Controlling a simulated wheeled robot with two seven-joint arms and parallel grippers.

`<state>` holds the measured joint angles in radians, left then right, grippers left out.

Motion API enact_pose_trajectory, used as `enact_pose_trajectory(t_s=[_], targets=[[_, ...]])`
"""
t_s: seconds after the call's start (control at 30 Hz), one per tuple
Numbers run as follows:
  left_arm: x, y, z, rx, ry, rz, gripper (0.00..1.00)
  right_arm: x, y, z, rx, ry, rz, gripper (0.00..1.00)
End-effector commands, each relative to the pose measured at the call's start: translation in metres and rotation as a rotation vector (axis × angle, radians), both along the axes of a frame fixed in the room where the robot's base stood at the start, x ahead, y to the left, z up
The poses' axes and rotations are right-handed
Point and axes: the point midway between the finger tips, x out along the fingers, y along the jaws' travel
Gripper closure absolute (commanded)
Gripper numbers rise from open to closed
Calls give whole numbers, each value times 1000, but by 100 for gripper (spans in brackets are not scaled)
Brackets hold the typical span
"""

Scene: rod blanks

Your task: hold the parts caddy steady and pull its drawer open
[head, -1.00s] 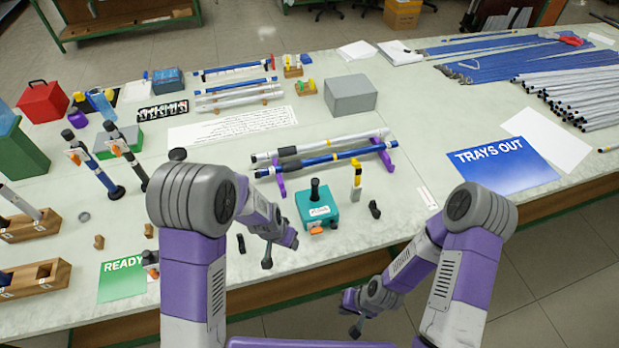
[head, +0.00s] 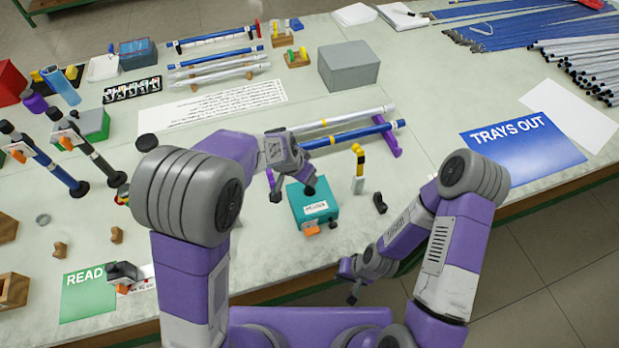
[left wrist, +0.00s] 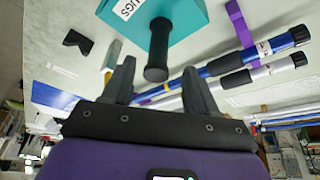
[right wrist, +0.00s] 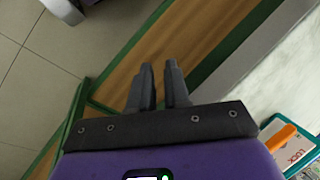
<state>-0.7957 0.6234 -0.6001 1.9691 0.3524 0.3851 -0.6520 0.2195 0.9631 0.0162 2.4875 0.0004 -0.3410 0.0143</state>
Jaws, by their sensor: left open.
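The parts caddy (head: 315,208) is a teal box with a white label, upright on the table. An orange piece (head: 310,229) sticks out low on its front; whether the drawer is shut is too small to tell. My left gripper (head: 290,190) is open above the caddy. In the left wrist view, the caddy's black upright handle (left wrist: 160,50) shows at the gap between the open fingertips (left wrist: 158,66); I cannot tell whether they touch it. My right gripper (head: 353,286) is off the table's front edge, apart from the caddy. In the right wrist view its fingers (right wrist: 160,65) are close together with a narrow gap.
A yellow-topped tool (head: 358,170) and a small black piece (head: 380,203) stand right of the caddy. Blue and white rods (head: 350,137) lie on purple supports behind it. A blue TRAYS OUT sign (head: 522,140) lies at the right. The table is clear in front of the caddy.

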Motion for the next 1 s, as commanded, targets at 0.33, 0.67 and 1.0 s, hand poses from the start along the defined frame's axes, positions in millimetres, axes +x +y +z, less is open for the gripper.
enact_pose_trajectory(t_s=[0.33,0.67,1.0], targets=[[0,0,0,-1,-1,0,42,10,-8,21,-78,159,135,57],[0,0,0,0,0,0,42,61,8,103,-163,205,397,57],[0,0,0,0,0,0,42,133,27,178,-328,-60,660,57]])
